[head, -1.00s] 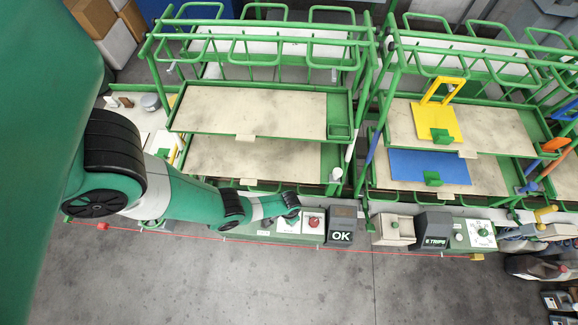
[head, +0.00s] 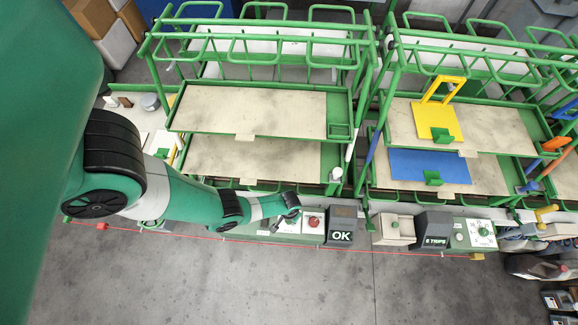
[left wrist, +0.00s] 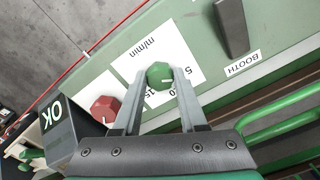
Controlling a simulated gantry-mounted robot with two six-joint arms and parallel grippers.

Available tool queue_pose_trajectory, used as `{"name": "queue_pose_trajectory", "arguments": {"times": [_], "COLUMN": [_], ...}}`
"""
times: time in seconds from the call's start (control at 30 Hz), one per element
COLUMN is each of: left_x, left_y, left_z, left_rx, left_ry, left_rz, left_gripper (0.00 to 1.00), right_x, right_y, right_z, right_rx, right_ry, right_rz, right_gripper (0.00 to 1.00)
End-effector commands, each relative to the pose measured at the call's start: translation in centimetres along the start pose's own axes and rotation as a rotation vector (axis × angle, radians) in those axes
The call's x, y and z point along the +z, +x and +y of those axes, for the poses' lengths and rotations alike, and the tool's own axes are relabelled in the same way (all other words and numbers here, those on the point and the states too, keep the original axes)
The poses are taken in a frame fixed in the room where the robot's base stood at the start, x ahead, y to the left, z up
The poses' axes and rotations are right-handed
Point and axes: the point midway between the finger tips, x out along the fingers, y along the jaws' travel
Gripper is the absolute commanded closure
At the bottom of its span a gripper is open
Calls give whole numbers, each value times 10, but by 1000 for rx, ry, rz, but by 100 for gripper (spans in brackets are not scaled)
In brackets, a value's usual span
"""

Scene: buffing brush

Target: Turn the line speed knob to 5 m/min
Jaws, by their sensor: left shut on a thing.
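The line speed knob (left wrist: 160,74) is green and sits on a white plate (left wrist: 186,50) marked "m/min" in the left wrist view. My left gripper (left wrist: 157,80) is shut on it, one grey finger on each side. The numerals 5 and 15 and a 0, perhaps part of a 10, show around the knob. A short white mark on the knob's face points toward the lower right, roughly at the 0. In the head view my left gripper (head: 277,225) is at the front panel, and the knob is hidden there. My right gripper is not in view.
A red knob (left wrist: 105,108) is close beside the gripper; it also shows in the head view (head: 313,221). A dark "OK" display (left wrist: 62,128) stands past it. A dark lever or handle (left wrist: 231,28) stands near the "BOOTH" label (left wrist: 243,63). Green racks rise behind the panel.

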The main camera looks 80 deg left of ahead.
Motion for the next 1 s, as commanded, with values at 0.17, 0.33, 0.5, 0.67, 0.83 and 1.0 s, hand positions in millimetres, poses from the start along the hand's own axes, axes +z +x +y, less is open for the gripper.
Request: {"name": "queue_pose_trajectory", "arguments": {"times": [0.17,0.33,0.5,0.67,0.83,1.0], "left_x": [0,0,0,0,0,0], "left_y": [0,0,0,-6,-30,-67], "left_z": [0,0,0,0,0,0], "left_rx": [0,0,0,0,1,1], "left_ry": [-2,-1,0,0,0,0], "left_rz": [0,0,0,0,0,0], "left_gripper": [50,29,29,29,29,29], "right_x": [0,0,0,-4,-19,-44], "right_y": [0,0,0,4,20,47], "right_z": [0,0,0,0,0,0], "right_rx": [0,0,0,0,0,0], "right_ry": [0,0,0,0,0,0], "right_rz": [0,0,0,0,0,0], "right_gripper": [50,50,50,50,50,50]}}
